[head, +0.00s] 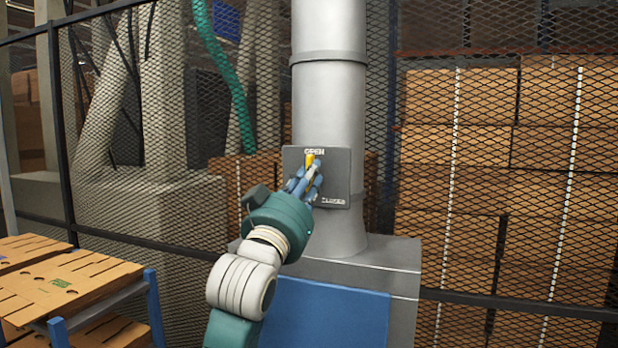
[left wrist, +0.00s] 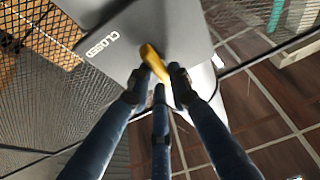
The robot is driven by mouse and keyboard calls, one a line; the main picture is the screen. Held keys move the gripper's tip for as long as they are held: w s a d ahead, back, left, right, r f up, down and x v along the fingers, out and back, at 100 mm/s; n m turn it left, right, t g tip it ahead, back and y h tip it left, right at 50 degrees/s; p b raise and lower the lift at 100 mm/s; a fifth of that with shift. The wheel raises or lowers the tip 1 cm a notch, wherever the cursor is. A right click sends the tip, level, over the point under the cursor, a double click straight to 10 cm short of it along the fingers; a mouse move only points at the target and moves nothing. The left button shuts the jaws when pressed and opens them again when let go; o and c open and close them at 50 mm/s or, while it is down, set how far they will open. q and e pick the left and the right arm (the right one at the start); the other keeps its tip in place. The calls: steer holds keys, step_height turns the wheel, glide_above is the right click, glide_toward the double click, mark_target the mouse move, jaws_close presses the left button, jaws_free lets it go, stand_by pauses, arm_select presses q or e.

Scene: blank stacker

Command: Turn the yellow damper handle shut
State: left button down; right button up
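The yellow damper handle (head: 311,161) is on a dark grey plate (head: 340,178) fixed to a grey vertical duct (head: 329,90). The handle points up, toward the word OPEN at the plate's top; CLOSED is at its lower right. My left gripper (head: 305,183) is at the plate, its blue fingers over the handle's lower part. In the left wrist view, the yellow handle (left wrist: 153,62) lies between the fingertips of my left gripper (left wrist: 161,78), which look closed in around it. Exact finger contact is hard to see. My right gripper is not in view.
A wire mesh fence (head: 225,80) stands around the duct. Stacked cardboard boxes (head: 460,150) are at the right. A blue-framed rack with cardboard (head: 60,280) stands at the lower left. The duct rises from a grey base with a blue panel (head: 325,310).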

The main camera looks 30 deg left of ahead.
arm_select(q)
steer(key=shift+m, duration=0.5)
steer(key=m+g+h+p, duration=0.1)
steer(key=m+h+p, duration=0.1)
steer(key=m, duration=0.5)
steer(key=m+g+h+p, duration=0.1)
steer(key=m+h+p, duration=0.1)
steer(key=m, duration=0.5)
steer(key=m+g+h+p, duration=0.2)
steer(key=m+h, duration=0.1)
steer(key=m, duration=0.4)
steer(key=shift+s+a+h, duration=0.15)
steer(key=shift+a+h, duration=0.15)
steer(key=shift+h, duration=0.1)
steer(key=shift+f+m, duration=0.2)
steer(key=shift+m, duration=0.1)
steer(key=c, duration=1.6)
jaws_free()
steer(key=shift+d, duration=0.1)
steer(key=shift+s+r, duration=0.1)
steer(key=shift+s, duration=0.05)
